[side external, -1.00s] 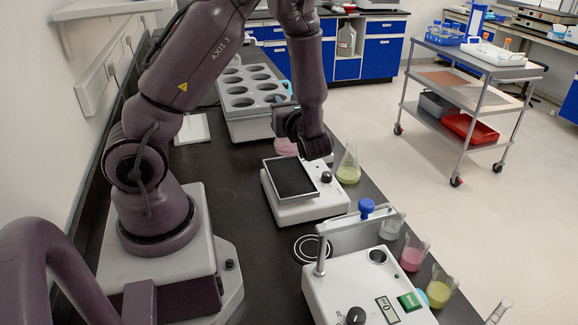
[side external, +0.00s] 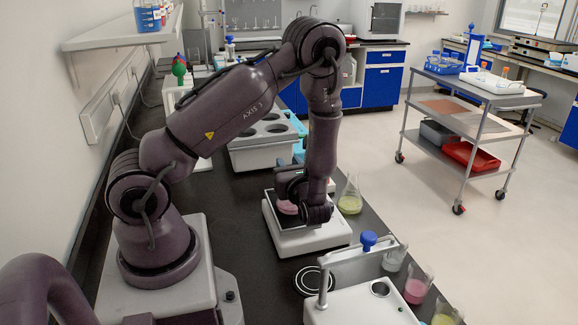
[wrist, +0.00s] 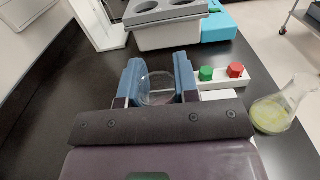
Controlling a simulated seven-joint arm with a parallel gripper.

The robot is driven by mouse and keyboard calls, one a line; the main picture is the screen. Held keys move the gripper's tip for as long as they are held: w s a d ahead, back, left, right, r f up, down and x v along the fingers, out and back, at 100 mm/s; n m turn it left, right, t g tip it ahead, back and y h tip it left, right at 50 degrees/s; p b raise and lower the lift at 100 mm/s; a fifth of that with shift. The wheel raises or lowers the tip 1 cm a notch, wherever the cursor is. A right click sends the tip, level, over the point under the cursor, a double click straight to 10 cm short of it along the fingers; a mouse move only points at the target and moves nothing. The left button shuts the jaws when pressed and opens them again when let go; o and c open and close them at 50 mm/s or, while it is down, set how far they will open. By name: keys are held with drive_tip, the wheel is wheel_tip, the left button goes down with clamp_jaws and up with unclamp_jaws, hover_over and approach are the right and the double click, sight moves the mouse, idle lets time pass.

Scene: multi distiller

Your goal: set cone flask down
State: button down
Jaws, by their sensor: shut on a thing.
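The cone flask (side external: 287,207) shows as a small patch of pink in the side view. It is partly hidden by my arm. My gripper (side external: 291,186) is shut on it and holds it over the black top plate (side external: 272,217) of a white bench device (side external: 312,243). I cannot tell whether the flask's base touches the plate. In the wrist view the clear round flask (wrist: 157,92) sits between the two blue jaws of my gripper (wrist: 158,82).
A flask with yellow-green liquid (side external: 350,200) stands right of the device. Beakers, one pink (side external: 416,290), stand near the bench's right edge, beside another white instrument (side external: 362,303). A grey rack with round holes (side external: 262,152) stands behind. A device with green and red knobs (wrist: 221,80) shows in the wrist view.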

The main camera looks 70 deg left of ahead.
drive_tip(key=c, duration=0.9)
unclamp_jaws()
drive_tip(key=shift+o, duration=0.2)
drive_tip(key=shift+r, duration=0.1)
drive_tip(key=d, duration=0.7)
drive_tip(key=s+d+r+n+t+h, duration=0.2)
drive_tip(key=s+d+r+n+h, duration=0.2)
drive_tip(key=d+r+n+h, duration=0.3)
drive_tip(key=s+d+r+n+t+h, duration=0.3)
drive_tip(key=d+r+n+h, duration=0.4)
drive_tip(key=r+n+h, duration=0.4)
drive_tip(key=shift+s+d+r+t, duration=0.15)
drive_tip(key=shift+s+r+t, duration=0.25)
drive_tip(key=shift+r, duration=0.4)
